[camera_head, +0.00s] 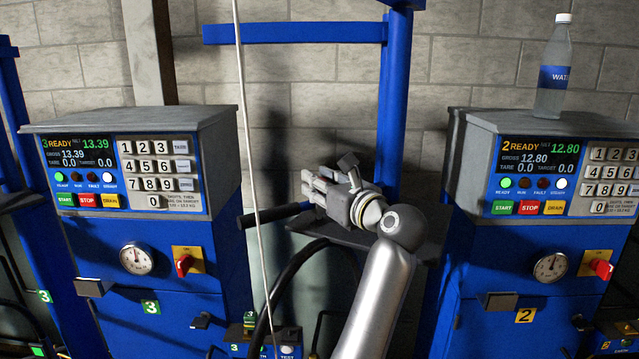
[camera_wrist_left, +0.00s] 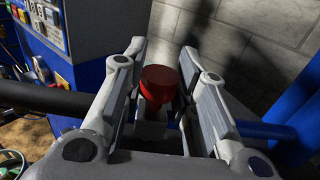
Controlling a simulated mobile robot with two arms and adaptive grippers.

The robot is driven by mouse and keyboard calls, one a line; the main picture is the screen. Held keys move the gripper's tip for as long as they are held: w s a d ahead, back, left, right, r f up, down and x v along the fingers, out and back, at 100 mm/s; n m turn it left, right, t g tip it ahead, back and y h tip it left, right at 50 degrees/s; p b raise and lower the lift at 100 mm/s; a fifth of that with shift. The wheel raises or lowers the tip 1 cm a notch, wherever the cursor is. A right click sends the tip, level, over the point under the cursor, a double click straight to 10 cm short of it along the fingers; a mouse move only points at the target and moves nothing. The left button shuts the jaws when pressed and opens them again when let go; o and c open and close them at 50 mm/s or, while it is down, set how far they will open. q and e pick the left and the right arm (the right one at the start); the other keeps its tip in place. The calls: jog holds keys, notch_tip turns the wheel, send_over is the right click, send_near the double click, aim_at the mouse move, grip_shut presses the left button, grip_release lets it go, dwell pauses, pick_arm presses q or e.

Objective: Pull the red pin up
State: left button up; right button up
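The red pin shows in the left wrist view as a round red knob (camera_wrist_left: 161,82) on a short darker stem. My left gripper (camera_wrist_left: 162,56) is open, with one finger on each side of the knob. The fingers look apart from the knob, though the stem's lower part is partly hidden. In the head view my left gripper (camera_head: 310,187) is over a dark ledge between two blue scale cabinets, and the pin is hidden there. My right gripper is in neither view.
Scale cabinet 3 (camera_head: 150,265) stands left and scale cabinet 2 (camera_head: 530,280) right, each with a keypad panel. A blue post (camera_head: 392,100) rises behind my gripper. A thin pale cable (camera_head: 248,130) hangs to its left. A water bottle (camera_head: 554,75) stands on the right cabinet.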

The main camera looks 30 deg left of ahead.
pick_arm(q)
grip_shut()
jog(key=shift+r, duration=0.25)
notch_tip(320, 180, up, 2)
jog(key=shift+r, duration=0.5)
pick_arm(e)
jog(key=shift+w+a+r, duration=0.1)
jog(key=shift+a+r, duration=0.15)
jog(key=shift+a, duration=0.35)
pick_arm(q)
jog(key=shift+o, duration=1)
grip_release()
jog(key=o, duration=0.4)
jog(key=shift+o, duration=0.2)
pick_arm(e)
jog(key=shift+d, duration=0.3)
